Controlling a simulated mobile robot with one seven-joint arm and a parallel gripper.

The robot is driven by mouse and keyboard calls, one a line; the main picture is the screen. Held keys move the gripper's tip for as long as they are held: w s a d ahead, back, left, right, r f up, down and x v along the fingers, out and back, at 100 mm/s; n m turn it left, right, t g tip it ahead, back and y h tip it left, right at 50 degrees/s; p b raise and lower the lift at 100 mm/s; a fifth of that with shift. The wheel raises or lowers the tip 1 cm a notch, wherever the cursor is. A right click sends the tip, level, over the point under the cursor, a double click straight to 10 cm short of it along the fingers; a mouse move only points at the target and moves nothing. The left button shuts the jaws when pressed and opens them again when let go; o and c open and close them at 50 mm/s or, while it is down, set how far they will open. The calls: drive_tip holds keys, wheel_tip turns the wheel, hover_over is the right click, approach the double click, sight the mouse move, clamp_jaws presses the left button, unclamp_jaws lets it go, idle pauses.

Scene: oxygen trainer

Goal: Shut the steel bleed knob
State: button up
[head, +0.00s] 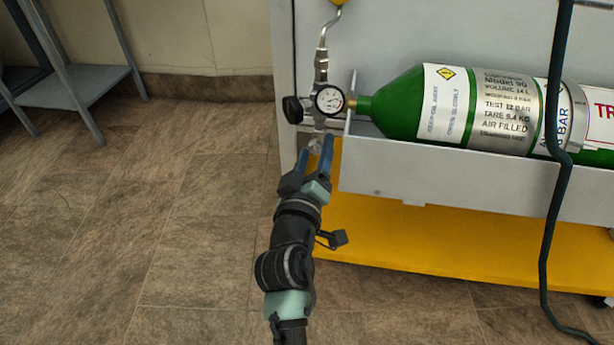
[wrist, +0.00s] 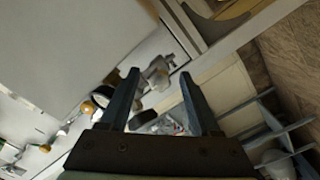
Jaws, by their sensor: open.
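A steel regulator assembly stands at the neck of the green cylinder (head: 397,108) in the head view, with a round dial gauge (head: 330,99) and a black knob (head: 292,108) on it. At its lower end a small steel part, seemingly the bleed knob (head: 316,146), shows partly behind my fingers. My gripper (head: 314,150) is open and points up at this lower end. In the wrist view a silver fitting (wrist: 158,73), likely the same knob, appears between the fingertips of my gripper (wrist: 159,73). I cannot tell whether the fingers touch it.
The cylinder lies in a grey tray (head: 440,190) above a yellow base shelf (head: 440,235). A dark hose (head: 553,200) hangs at the right. A grey-blue rack (head: 75,85) stands at the far left. The floor to the left is clear.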

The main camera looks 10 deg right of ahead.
drive_tip(key=p+v, duration=0.2)
drive_tip(key=v, duration=1)
drive_tip(key=shift+p, duration=0.35)
drive_tip(key=shift+w, duration=0.1)
